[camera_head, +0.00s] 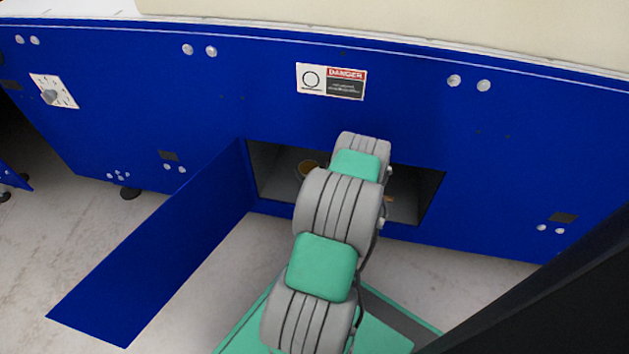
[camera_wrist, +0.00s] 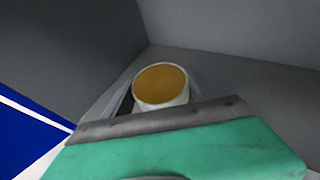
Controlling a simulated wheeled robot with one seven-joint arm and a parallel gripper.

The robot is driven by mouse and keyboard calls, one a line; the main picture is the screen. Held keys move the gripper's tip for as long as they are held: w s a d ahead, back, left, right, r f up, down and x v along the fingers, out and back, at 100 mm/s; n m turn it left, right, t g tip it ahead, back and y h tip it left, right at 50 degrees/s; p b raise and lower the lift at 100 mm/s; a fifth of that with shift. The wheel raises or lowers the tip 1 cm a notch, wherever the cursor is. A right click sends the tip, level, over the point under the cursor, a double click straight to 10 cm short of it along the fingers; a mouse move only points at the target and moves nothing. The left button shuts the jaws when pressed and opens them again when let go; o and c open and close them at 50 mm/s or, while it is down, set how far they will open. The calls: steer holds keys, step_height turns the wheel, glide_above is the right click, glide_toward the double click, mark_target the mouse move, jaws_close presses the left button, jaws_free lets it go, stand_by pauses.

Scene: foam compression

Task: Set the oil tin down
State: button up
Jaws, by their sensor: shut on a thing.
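The oil tin (camera_wrist: 162,86) is a pale, round, open tin with amber-brown oil at its top. It stands upright in the wrist view, just beyond the edge of my gripper. My gripper (camera_wrist: 160,105) is shut on the tin; the fingertips are mostly hidden behind the green and grey wrist part. In the head view a small part of the tin (camera_head: 309,169) shows inside the dark opening, left of my arm. My gripper itself is hidden there behind my arm. I cannot tell whether the tin touches the compartment floor.
The compartment (camera_head: 272,178) is a grey-walled recess low in a blue machine (camera_head: 230,95). Its blue door (camera_head: 160,255) hangs open to the left. My arm fills much of the opening. A danger label (camera_head: 331,81) sits above it. Grey walls (camera_wrist: 240,85) stand close around the tin.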

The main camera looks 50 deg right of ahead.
step_height(320, 180, down, 4)
steer(key=shift+b, duration=0.95)
steer(key=shift+d+r, duration=0.1)
steer(key=shift+r, duration=0.05)
steer(key=o, duration=1.8)
steer(key=shift+f, duration=0.2)
steer(key=shift+s+r, duration=0.1)
steer(key=shift+r, duration=0.2)
steer(key=p+v, duration=0.5)
steer(key=v, duration=0.6)
steer(key=shift+s+a, duration=0.3)
steer(key=shift+s, duration=0.1)
